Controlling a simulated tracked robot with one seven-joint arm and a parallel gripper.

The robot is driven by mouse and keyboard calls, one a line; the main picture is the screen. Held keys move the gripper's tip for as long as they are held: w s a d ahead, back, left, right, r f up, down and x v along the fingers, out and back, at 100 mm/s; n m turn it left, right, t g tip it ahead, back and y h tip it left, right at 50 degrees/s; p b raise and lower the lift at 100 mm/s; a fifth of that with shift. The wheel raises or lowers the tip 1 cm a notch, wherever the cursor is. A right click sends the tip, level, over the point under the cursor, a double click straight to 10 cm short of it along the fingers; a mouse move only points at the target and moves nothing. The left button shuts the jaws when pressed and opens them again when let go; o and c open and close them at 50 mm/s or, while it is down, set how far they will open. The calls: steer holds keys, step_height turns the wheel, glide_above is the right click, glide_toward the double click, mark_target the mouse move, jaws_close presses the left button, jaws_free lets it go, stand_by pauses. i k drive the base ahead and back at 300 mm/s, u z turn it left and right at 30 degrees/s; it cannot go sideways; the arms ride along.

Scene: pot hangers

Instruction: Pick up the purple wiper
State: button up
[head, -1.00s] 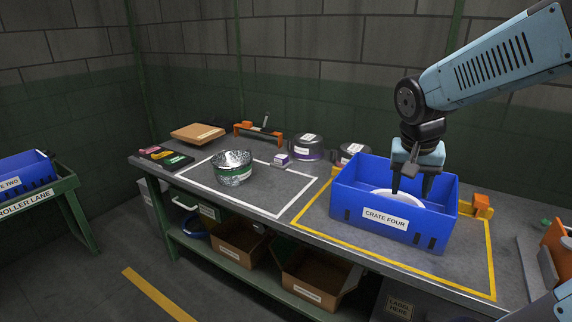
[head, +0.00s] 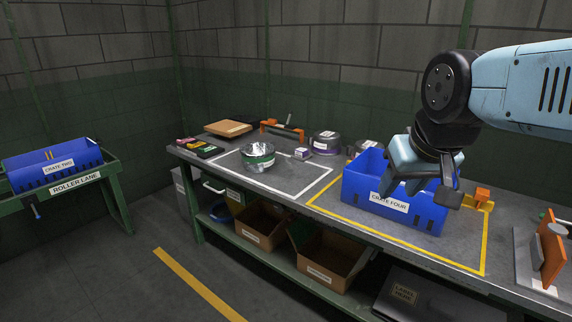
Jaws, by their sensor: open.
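No purple wiper can be made out for certain. A small white and purple block (head: 302,153) lies on the bench by the right side of the white-outlined area; it is too small to identify. My gripper (head: 418,190) is open, tilted, and appears in front of and above the blue crate labelled CRATE FOUR (head: 376,203). It is well to the right of the small block and apart from it. I see nothing between the fingers. The arm and gripper hide much of the crate's inside.
A metal pot (head: 258,157) stands in the white-outlined area. An orange plate fixture (head: 552,252) stands at right. Blue CRATE TWO (head: 52,168) sits on the roller lane at left.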

mark_target(301, 155)
steer(key=u, duration=0.4)
steer(key=k, duration=0.9)
steer(key=u, duration=0.6)
steer(key=i, duration=2)
steer(key=z, duration=0.6)
steer(key=i, duration=1.1)
steer(key=z, duration=0.85)
steer(key=i, duration=0.4)
steer(key=z, duration=0.1)
steer(key=k, duration=0.9)
steer(key=z, duration=0.15)
steer(key=i, duration=0.3)
